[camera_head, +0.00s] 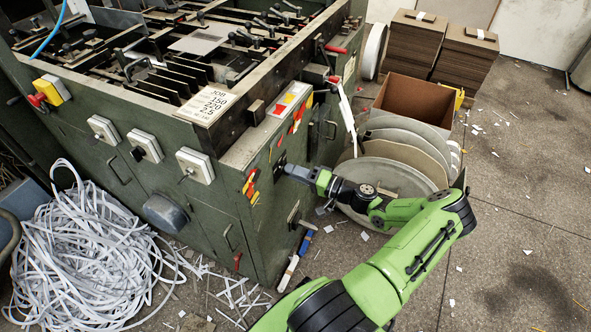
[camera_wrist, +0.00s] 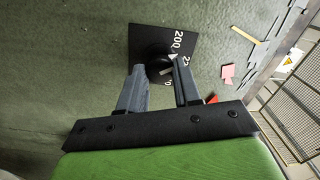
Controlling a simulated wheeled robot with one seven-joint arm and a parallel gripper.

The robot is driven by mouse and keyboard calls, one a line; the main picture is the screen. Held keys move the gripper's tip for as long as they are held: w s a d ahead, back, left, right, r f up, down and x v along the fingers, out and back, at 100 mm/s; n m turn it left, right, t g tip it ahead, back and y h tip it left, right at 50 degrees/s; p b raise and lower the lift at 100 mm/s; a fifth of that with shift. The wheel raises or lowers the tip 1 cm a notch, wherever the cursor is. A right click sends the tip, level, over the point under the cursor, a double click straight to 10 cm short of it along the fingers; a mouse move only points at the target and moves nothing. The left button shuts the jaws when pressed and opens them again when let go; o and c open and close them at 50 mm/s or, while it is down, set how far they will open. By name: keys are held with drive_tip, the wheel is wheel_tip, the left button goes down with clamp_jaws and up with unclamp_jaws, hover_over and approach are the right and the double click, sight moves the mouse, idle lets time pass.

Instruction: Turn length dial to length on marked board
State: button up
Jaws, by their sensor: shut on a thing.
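The length dial (camera_wrist: 155,58) is a round black knob on a square black plate with white numbers, fixed to the machine's green side. "200" and part of a number starting with "2" show on the plate; a white pointer mark sits near them, its exact reading unclear. My gripper (camera_wrist: 160,70) is shut on the knob, one finger on each side. In the head view my gripper (camera_head: 292,170) reaches the dark dial plate (camera_head: 279,165) from the right. The marked board (camera_head: 208,106) on the machine's top edge reads "JOB", then apparently 150, 220 and 2.5.
The green machine (camera_head: 190,225) fills the left. Red and yellow tags (camera_head: 250,184) hang left of the dial. Round grey boards (camera_head: 400,165) and a brown box (camera_head: 415,100) stand behind my arm. White strips (camera_head: 85,250) lie heaped at left. The floor at right is mostly clear.

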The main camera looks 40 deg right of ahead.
drive_tip(key=m+p, duration=0.3)
drive_tip(key=m, duration=1.5)
drive_tip(key=shift+f+p, duration=0.1)
drive_tip(key=shift+p, duration=0.25)
drive_tip(key=shift+m, duration=0.4)
drive_tip(key=o, duration=1.1)
drive_tip(key=shift+c, duration=0.2)
drive_tip(key=v, duration=1.5)
drive_tip(key=shift+s+p, duration=0.4)
drive_tip(key=shift+p, duration=0.05)
drive_tip(key=shift+d, duration=0.1)
